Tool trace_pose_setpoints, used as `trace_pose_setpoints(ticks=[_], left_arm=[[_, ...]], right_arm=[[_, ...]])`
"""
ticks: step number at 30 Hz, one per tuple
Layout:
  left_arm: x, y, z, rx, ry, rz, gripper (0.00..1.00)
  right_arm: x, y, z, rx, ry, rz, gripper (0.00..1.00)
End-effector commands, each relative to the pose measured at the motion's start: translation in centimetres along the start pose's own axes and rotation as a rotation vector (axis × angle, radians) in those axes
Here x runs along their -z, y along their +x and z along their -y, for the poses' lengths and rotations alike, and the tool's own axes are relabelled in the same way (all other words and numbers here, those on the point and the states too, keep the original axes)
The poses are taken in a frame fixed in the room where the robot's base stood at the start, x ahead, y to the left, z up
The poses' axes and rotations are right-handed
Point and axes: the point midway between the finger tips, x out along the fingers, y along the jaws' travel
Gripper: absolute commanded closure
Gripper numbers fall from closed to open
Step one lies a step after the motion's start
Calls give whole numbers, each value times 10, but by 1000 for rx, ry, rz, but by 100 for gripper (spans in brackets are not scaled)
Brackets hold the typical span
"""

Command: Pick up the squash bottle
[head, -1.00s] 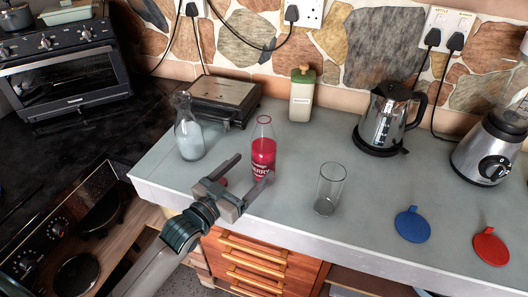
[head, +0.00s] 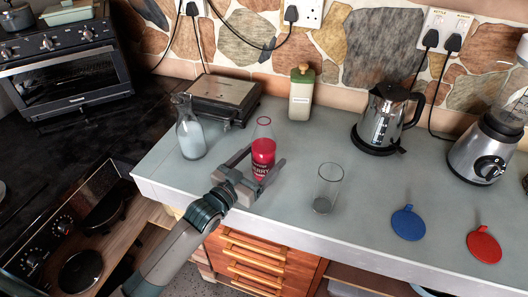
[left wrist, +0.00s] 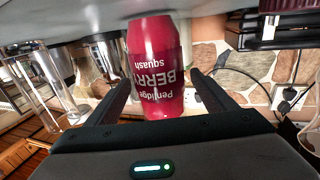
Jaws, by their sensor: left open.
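The squash bottle (head: 263,150) stands upright on the grey counter, with red contents and a clear upper part. In the left wrist view the bottle (left wrist: 155,70) appears upside down, with "BERRY squash" on its label, between and beyond the two fingers. My left gripper (head: 262,165) is open at the front of the bottle, its fingers reaching to either side of the lower body. In the left wrist view the gripper (left wrist: 160,92) shows a finger on each side, with gaps to the bottle. My right gripper is not in view.
A glass bottle of white contents (head: 190,135) stands left of the squash bottle, and an empty glass (head: 328,188) stands right. A grill (head: 224,98) and a green-lidded container (head: 301,95) are behind. Blue (head: 408,224) and red (head: 484,246) discs lie at right.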

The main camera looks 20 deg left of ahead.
Motion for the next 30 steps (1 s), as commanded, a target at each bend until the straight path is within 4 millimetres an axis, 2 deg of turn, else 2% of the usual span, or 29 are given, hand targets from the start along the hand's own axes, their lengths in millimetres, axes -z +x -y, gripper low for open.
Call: trace_pose_setpoints(ticks=[4,17,18,19,26,30], left_arm=[[0,9,0,0,0,0,23],[-1,9,0,0,0,1,23],[-1,9,0,0,0,1,25],[-1,9,0,0,0,1,33],[-1,9,0,0,0,1,88],[2,10,0,-1,0,-4,88]], right_arm=[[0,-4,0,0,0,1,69],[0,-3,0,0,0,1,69],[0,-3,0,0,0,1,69],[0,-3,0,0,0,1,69],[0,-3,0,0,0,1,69],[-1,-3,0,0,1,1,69]])
